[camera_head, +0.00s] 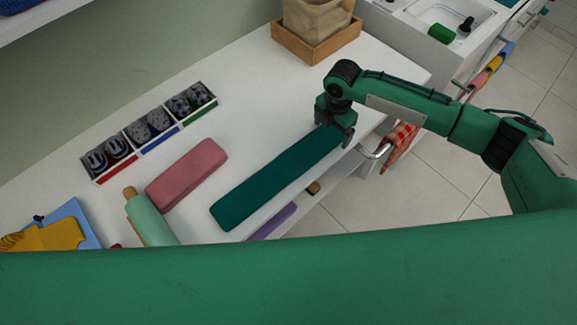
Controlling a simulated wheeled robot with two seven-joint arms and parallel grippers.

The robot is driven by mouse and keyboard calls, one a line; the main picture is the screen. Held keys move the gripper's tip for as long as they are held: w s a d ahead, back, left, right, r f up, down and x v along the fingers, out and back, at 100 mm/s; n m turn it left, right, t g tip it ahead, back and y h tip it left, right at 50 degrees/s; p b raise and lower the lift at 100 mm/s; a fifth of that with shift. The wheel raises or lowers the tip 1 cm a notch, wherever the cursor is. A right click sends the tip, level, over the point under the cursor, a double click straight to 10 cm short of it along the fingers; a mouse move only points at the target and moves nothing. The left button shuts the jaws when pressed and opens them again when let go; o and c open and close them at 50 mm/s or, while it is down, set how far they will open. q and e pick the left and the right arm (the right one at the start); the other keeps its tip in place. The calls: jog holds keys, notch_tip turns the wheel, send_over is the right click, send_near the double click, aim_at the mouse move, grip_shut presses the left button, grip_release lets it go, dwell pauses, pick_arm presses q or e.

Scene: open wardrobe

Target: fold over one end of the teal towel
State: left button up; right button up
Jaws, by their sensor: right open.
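The teal towel (270,184) lies as a long, narrow flat strip on the white counter, slanting from lower left to upper right. Its near left end is rounded and lies flat. My right gripper (336,140) is over the far right end of the towel, pointing down, with its fingers open. The gripper hides part of that end, and I cannot tell whether the fingers touch the cloth. My left gripper is not in view.
A folded pink towel (187,175) and a mint roll (150,217) lie left of the teal towel. A divided box (150,130) stands behind them. A wooden tray (316,43) holds a beige bag at the back.

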jog(key=shift+f, duration=0.15)
dwell(0.3)
jog(key=c, duration=0.5)
